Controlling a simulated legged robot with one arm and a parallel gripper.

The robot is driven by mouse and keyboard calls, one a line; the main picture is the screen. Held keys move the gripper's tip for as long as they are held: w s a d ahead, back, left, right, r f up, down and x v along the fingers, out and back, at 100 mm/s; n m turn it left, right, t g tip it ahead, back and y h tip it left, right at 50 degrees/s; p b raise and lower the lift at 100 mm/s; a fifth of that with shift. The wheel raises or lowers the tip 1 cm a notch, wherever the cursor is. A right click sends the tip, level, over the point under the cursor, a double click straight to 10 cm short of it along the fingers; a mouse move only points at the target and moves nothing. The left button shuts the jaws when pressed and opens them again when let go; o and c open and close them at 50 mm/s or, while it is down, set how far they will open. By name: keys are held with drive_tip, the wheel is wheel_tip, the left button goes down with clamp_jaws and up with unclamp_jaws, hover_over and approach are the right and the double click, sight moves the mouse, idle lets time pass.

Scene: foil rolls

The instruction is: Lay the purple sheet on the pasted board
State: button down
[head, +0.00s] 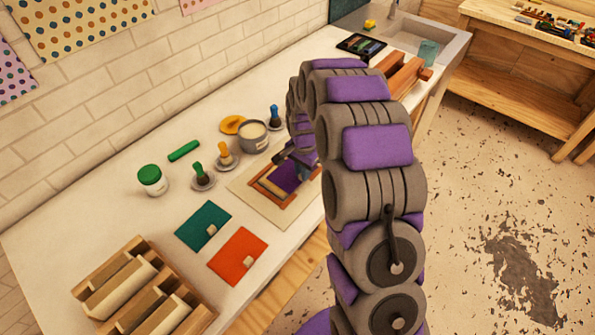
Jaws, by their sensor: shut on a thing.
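The purple sheet (284,177) is over the pasted board (289,196), which has a reddish-brown border and lies on a pale mat (246,189). My gripper (302,174) is at the sheet's right side, low over the board, and is shut on the sheet. The fingertips are small and partly hidden by my arm, so the exact grip does not show. A lighter strip of board shows along the sheet's lower left edge. I cannot tell whether the sheet touches the board or is just above it.
A teal sheet (203,225) and an orange sheet (238,256) lie left of the mat. Behind stand green (201,176), orange (226,155) and blue (274,118) handled tools, a pot (254,137) and a green-lidded jar (153,179). A wooden rack (140,290) fills the near left.

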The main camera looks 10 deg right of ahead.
drive_tip(key=shift+a+r, duration=0.1)
drive_tip(key=shift+a, duration=1.3)
drive_tip(key=shift+d, duration=1.9)
drive_tip(key=shift+a, duration=1.15)
drive_tip(key=shift+d, duration=1.15)
drive_tip(key=shift+a, duration=1.3)
drive_tip(key=shift+d+p, duration=0.3)
drive_tip(key=shift+d, duration=0.15)
drive_tip(key=shift+a, duration=0.55)
